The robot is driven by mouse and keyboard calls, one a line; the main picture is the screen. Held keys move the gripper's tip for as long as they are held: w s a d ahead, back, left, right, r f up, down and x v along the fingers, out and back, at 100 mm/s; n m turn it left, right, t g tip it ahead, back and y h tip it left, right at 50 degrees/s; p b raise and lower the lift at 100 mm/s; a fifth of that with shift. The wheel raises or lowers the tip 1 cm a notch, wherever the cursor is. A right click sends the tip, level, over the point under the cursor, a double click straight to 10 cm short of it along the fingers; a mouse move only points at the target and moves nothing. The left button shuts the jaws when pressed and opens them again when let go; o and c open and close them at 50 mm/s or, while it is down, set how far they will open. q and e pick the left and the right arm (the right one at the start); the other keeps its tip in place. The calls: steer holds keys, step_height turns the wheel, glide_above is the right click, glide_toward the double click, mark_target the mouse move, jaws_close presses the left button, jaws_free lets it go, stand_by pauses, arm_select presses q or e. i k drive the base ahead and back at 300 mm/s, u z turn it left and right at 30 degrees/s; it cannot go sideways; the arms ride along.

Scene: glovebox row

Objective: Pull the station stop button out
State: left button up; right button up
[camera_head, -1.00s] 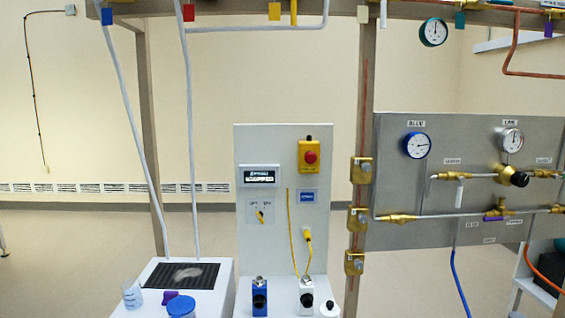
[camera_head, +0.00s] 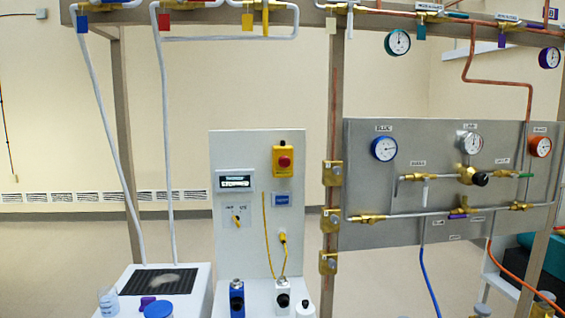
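The station stop button (camera_head: 285,161) is a red round knob on a yellow box. The box (camera_head: 285,174) is mounted near the top right of an upright white panel (camera_head: 228,150), in the middle of the head view. How far the button stands out cannot be told from this front-on view. Neither of my grippers is in view, and nothing covers the button.
The panel also carries a small display (camera_head: 235,182), a yellow switch (camera_head: 237,222) and a blue label (camera_head: 283,199). A grey gauge board (camera_head: 400,235) stands to the right. A white box with a dark mesh top (camera_head: 190,306) stands at lower left. Pipes run overhead.

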mark_target(284, 161)
steer(key=z, duration=0.05)
steer(key=i, duration=0.8)
steer(key=u, duration=0.2)
steer(key=k, duration=0.9)
steer(key=z, duration=0.25)
steer(key=i, duration=0.95)
steer(key=u, duration=0.95)
